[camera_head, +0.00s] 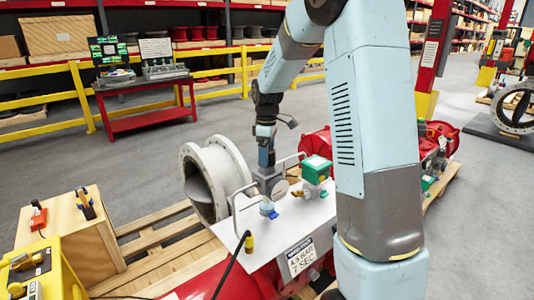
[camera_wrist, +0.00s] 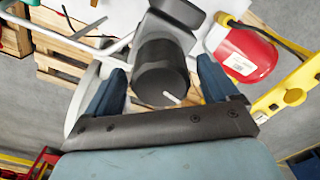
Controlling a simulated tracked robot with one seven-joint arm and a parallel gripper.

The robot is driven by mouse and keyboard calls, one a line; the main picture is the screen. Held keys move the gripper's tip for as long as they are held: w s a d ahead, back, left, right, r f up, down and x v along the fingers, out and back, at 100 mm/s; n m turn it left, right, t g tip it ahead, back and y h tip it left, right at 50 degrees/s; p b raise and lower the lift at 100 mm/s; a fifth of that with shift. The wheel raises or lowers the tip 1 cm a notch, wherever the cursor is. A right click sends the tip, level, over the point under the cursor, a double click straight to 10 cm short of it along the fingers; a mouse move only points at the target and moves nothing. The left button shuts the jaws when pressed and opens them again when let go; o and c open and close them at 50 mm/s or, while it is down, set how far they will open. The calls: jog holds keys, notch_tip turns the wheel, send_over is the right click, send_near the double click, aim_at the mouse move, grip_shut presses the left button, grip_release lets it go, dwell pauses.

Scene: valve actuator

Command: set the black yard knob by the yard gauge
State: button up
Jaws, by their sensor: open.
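The black yard knob (camera_wrist: 158,76) is a ribbed cylinder with a short white mark on its end face, in the middle of the wrist view. My gripper (camera_wrist: 162,70) is open, with one blue finger on each side of the knob; I cannot tell whether either finger touches it. In the head view my gripper (camera_head: 267,158) points down over the white panel (camera_head: 307,222). The knob cannot be made out there. A round grey face (camera_head: 280,189), possibly the yard gauge, is just below my gripper; its reading is too small to tell.
A green box (camera_head: 316,168), a blue-topped fitting (camera_head: 267,208) and metal handles stand on the panel. A card (camera_head: 301,258) reads 4.5 BAR, 7 SEC. A large grey flanged pipe (camera_head: 213,180) lies left, on a pallet. A wooden box (camera_head: 75,235) stands front left.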

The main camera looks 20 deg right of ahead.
jog(key=shift+c, duration=0.4)
jog(key=c, duration=0.9)
jog(key=shift+c, duration=0.2)
jog(key=shift+m, duration=0.3)
jog(key=m, duration=1.1)
jog(key=shift+m, duration=0.3)
jog(key=m, duration=1.1)
jog(key=shift+m, duration=0.4)
